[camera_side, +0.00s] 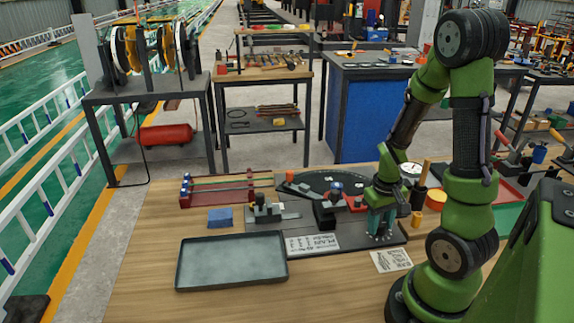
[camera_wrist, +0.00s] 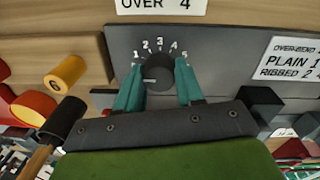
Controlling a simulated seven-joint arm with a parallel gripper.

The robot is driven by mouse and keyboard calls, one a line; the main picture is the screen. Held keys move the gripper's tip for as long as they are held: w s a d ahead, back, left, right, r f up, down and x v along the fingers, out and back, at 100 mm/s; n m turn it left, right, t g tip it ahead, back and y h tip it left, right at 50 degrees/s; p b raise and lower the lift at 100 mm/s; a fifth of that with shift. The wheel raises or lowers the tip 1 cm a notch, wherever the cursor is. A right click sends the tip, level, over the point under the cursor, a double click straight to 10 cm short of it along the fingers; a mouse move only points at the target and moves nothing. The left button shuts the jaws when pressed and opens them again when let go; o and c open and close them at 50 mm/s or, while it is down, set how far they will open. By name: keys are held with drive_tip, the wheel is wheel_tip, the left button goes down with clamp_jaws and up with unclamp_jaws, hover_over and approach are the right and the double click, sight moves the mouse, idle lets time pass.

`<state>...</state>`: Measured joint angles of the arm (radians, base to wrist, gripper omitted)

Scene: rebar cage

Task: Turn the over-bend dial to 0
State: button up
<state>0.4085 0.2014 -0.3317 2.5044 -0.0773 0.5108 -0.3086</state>
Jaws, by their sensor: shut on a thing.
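The over-bend dial (camera_wrist: 160,73) is a dark round knob on a grey plate, with numerals 1 to 5 arched above it in the wrist view. A short white mark on the knob points left, below the 1; no 0 can be made out there. My gripper (camera_wrist: 161,80) has its teal fingers on either side of the knob, shut on it. In the side view my gripper (camera_side: 380,222) points down at the right end of the bender's dark base plate, and its fingers hide the dial.
A card reading "OVER 4" (camera_wrist: 162,6) and an over-bend card for plain and ribbed (camera_wrist: 292,60) lie near the dial. A yellow cylinder (camera_wrist: 64,72) and a dark-headed handle (camera_wrist: 62,122) are left of my fingers. An empty grey tray (camera_side: 232,261) sits front left.

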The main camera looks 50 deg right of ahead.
idle(0.5)
drive_tip(key=o, duration=1)
drive_tip(key=shift+o, duration=0.2)
wheel_tip(320, 180, up, 17)
drive_tip(key=shift+w+a, duration=0.2)
drive_tip(key=shift+a, duration=0.15)
drive_tip(key=shift+f, duration=0.1)
drive_tip(key=w+a+r+n+t+y, duration=0.1)
drive_tip(key=w+a+r+t, duration=0.1)
drive_tip(key=a, duration=0.7)
drive_tip(key=w+a+r+n+t+y, duration=0.1)
drive_tip(key=w+a+r+t, duration=0.2)
drive_tip(key=a, duration=0.7)
drive_tip(key=shift+w+a+r+n+t, duration=0.25)
drive_tip(key=shift+r+n+t, duration=0.2)
drive_tip(key=shift+t, duration=0.75)
